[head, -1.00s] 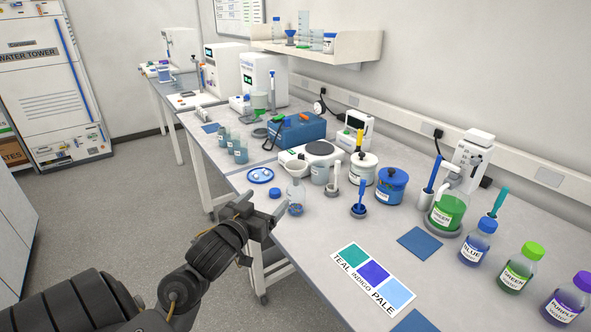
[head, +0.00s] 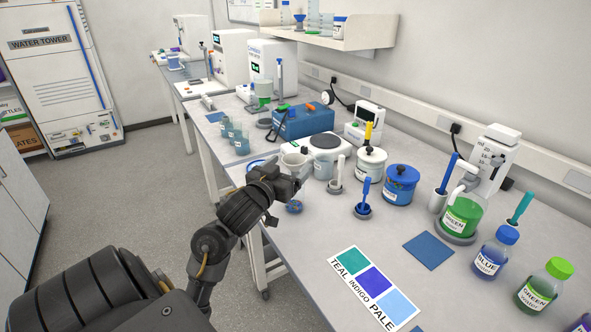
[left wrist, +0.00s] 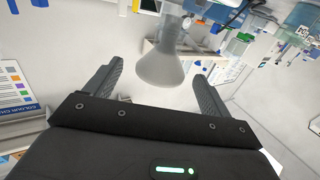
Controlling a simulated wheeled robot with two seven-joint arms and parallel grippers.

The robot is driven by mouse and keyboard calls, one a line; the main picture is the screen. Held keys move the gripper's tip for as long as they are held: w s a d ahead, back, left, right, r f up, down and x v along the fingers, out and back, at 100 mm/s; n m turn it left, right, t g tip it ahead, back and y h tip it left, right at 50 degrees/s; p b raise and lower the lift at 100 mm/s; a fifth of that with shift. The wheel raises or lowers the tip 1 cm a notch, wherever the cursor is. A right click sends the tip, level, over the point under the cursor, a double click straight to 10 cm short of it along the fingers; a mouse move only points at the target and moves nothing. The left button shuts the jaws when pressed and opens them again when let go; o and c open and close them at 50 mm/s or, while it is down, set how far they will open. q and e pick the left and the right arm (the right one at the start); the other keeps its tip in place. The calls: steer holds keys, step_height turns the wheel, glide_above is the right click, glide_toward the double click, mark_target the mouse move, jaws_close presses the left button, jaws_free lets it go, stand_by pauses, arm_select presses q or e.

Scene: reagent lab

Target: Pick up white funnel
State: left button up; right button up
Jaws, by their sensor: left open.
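The white funnel (left wrist: 160,66) shows in the left wrist view, its wide mouth toward my gripper and its narrow end away from it. It appears between the two finger tips with gaps on both sides; neither finger visibly touches it. My left gripper (left wrist: 158,75) is open and empty. In the head view my left gripper (head: 289,190) is over the near-left edge of the bench and hides the funnel. A small blue item (head: 294,207) shows just below the gripper. My right gripper is not in view.
A mortar-like grey holder with a blue pestle (head: 364,200), a blue pot (head: 400,185) and a white pot (head: 370,164) stand to the right. A colour card (head: 373,288) and a blue mat (head: 429,250) lie on the bench.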

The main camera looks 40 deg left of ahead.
mark_target(297, 163)
arm_select(q)
steer(key=shift+w+r, duration=0.1)
steer(key=shift+r, duration=0.05)
steer(key=shift+w+a, duration=0.15)
steer(key=shift+w, duration=0.2)
steer(key=x, duration=0.4)
steer(key=shift+w+a+r, duration=0.1)
steer(key=shift+w, duration=0.1)
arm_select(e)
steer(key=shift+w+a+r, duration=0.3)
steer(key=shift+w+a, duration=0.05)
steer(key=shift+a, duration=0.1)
arm_select(q)
steer(key=c, duration=1.1)
steer(key=shift+o, duration=0.2)
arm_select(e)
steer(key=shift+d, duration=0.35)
arm_select(q)
steer(key=shift+r, duration=0.1)
